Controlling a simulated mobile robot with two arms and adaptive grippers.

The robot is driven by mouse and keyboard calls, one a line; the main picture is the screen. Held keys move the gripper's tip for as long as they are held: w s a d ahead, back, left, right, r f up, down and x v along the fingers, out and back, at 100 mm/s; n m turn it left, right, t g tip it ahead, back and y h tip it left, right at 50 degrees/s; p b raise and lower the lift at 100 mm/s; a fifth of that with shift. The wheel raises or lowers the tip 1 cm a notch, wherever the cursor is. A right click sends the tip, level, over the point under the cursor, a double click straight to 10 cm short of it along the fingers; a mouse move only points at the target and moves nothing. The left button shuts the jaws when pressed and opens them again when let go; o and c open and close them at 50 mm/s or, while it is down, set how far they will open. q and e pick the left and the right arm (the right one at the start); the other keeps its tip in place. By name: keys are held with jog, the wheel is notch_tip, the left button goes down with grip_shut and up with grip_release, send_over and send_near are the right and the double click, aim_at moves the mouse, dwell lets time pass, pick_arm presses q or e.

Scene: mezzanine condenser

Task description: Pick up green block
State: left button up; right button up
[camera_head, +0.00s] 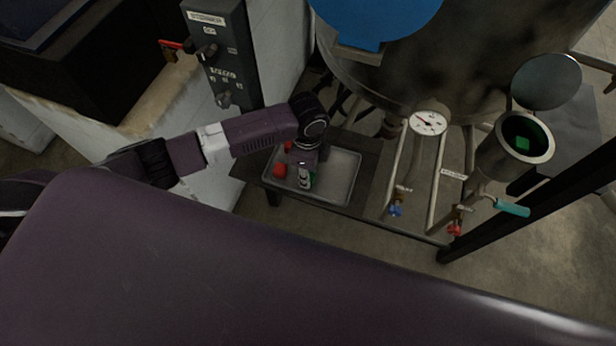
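My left gripper (305,180) points down over a grey metal tray (338,181) on a dark bench. A bit of green (313,178) shows right beside its fingers, mostly hidden by them; I cannot tell whether the fingers hold it. A red block (280,170) lies in the tray just left of the gripper, and another bit of red (288,146) shows behind it. A small green block-like square (522,143) shows inside the open round port (541,148) at the right. My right gripper is not in view.
A large metal vessel (450,75) stands behind the bench. A gauge (428,123), pipes, a blue valve (396,210) and a red valve (454,229) are right of the tray. A grey control panel (226,60) stands behind my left arm. The tray's right part is clear.

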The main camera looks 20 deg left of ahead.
pick_arm(q)
jog(key=c, duration=0.5)
jog(key=shift+r, duration=0.2)
jog(key=shift+r+b, duration=1.4)
jog(key=shift+r, duration=8.45)
